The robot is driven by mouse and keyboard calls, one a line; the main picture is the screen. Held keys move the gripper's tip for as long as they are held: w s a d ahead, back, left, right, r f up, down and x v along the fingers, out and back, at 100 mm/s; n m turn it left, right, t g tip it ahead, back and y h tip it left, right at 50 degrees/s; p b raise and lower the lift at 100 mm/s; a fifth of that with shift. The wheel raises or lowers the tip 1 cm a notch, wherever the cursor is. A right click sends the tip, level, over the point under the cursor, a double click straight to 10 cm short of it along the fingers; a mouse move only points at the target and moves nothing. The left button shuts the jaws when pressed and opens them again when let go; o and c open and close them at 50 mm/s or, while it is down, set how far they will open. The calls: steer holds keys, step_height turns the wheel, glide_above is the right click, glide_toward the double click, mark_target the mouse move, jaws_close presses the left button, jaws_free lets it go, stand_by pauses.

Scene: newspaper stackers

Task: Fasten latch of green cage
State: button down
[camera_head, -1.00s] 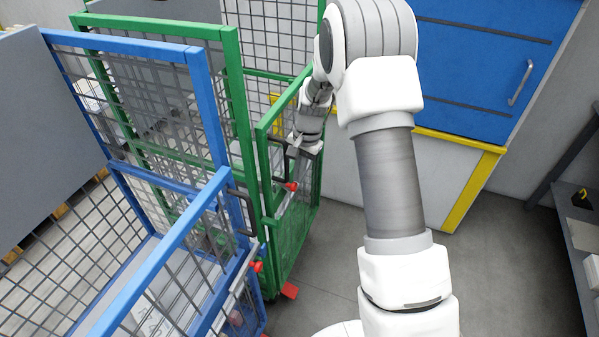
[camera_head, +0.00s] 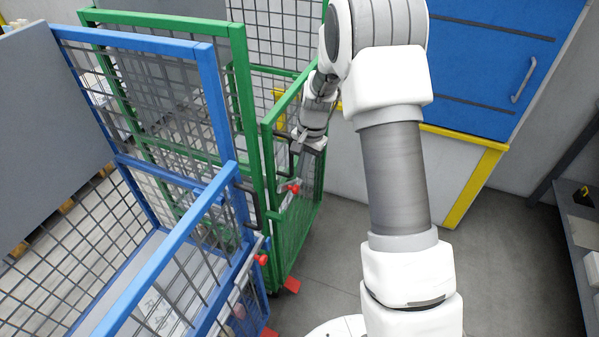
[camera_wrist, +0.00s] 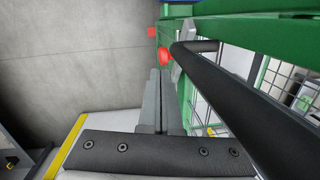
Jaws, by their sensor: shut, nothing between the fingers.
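The green cage (camera_head: 268,165) stands left of my arm in the head view, with its mesh door panel facing my gripper. Its latch has a red knob (camera_head: 293,188) on a grey bar at the front corner of the door. The knob also shows in the wrist view (camera_wrist: 165,57), just beyond my fingertips. My gripper (camera_wrist: 160,73) is shut and empty, its fingers pointing toward the knob with a small apparent gap. A black handle (camera_wrist: 250,105) on the green cage runs along the right side of the fingers. In the head view, my fingers are small and partly unclear.
A blue cage (camera_head: 222,110) with its own red knob (camera_head: 261,259) stands close in front of the green one. A blue cabinet (camera_head: 490,60) with yellow trim stands behind my arm. Grey floor (camera_head: 385,255) is free right of the cages.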

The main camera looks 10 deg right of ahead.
step_height(320, 180, up, 10)
steer(key=s, duration=0.2)
steer(key=shift+s+r, duration=0.15)
steer(key=shift+s, duration=0.15)
